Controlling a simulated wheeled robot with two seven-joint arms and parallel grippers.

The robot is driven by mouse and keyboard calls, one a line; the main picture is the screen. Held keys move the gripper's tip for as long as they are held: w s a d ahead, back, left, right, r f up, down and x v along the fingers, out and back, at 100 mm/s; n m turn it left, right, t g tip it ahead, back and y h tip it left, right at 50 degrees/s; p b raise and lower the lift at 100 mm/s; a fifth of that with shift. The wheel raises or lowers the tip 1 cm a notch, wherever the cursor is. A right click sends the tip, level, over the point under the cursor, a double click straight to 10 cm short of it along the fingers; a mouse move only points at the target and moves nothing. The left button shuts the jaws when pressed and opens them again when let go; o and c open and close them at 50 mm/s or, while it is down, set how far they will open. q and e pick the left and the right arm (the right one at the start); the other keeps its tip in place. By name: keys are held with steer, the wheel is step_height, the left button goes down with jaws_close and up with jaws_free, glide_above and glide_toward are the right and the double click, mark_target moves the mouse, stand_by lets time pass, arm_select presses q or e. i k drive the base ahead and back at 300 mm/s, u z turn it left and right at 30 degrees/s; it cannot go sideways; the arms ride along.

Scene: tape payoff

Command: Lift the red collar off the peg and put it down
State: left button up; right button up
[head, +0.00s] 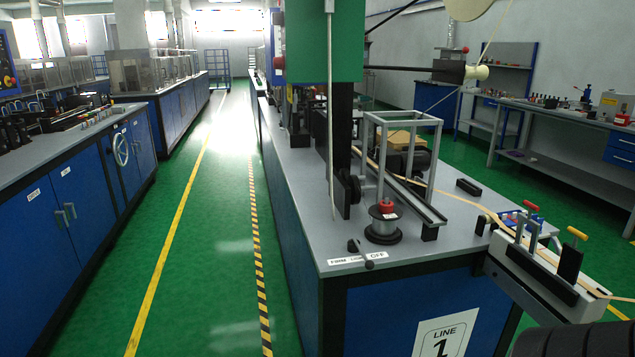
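The red collar (386,206) sits at the top of a short peg above a grey spool (384,223) near the front left corner of the grey machine table. The spool stands upright on a dark round base (384,238). The peg itself is mostly hidden by the collar and spool. Neither of my grippers shows in the head view, so nothing is seen touching the collar.
A metal frame (439,155) and a sloping rail (417,199) stand close behind the spool. A small black lever (353,246) is in front, by the "OFF" label. A tape fixture (545,270) juts out at right. A black ribbed shape (575,340) fills the bottom right corner.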

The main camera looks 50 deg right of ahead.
mark_target(386, 209)
steer(key=i, duration=0.95)
steer(key=z, duration=3.25)
